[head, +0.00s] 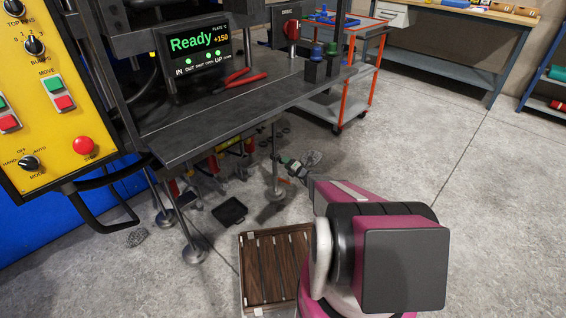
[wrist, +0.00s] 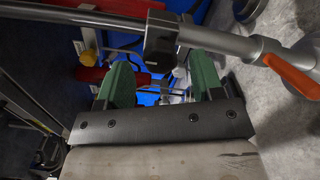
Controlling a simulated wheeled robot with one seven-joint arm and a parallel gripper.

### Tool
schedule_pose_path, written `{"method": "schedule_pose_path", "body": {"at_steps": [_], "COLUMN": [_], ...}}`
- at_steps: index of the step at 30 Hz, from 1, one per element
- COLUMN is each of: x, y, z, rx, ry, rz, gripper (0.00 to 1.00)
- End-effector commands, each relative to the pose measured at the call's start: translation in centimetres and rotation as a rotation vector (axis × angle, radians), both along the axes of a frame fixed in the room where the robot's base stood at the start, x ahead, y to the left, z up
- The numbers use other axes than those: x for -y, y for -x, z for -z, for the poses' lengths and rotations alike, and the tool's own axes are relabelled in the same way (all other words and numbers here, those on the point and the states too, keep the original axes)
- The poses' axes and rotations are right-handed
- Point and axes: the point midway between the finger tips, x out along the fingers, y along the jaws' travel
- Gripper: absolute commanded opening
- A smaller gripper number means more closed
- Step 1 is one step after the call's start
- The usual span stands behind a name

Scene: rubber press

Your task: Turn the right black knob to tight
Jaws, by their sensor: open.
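My gripper (head: 290,166) is low, below the front right part of the press table in the head view. In the wrist view its two green fingers (wrist: 163,82) stand apart, with nothing clearly held between them. A black block-like piece (wrist: 160,42) sits around a metal bar, close beyond the fingers; I cannot tell whether it is the right black knob or whether a finger touches it. An orange lever (wrist: 290,76) is at the bar's right end. No tight marking is readable. In the head view the space under the table is too small and dark to single out the knob.
The press table (head: 225,115) overhangs my gripper; its leg (head: 275,165) stands just left of it. A yellow control panel (head: 60,130) is at left. A wooden pallet (head: 268,268) lies below on the floor. An orange-framed cart (head: 350,90) stands behind. Floor at right is clear.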

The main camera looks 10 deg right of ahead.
Motion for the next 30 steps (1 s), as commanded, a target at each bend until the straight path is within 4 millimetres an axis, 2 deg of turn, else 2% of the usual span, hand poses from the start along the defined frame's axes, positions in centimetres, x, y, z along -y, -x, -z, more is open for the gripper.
{"method": "schedule_pose_path", "body": {"at_steps": [1,6,12,30], "x": [0.6,2.4,3.8,4.1], "y": [1.1,3.6,5.3,5.8], "z": [-0.1,-0.1,0.0,0.0], "rx": [-0.002,-0.001,-0.001,0.001], "ry": [0.000,-0.001,0.000,0.002], "rz": [0.002,0.002,0.000,-0.002], "gripper": [0.61,0.61,0.61,0.61]}}
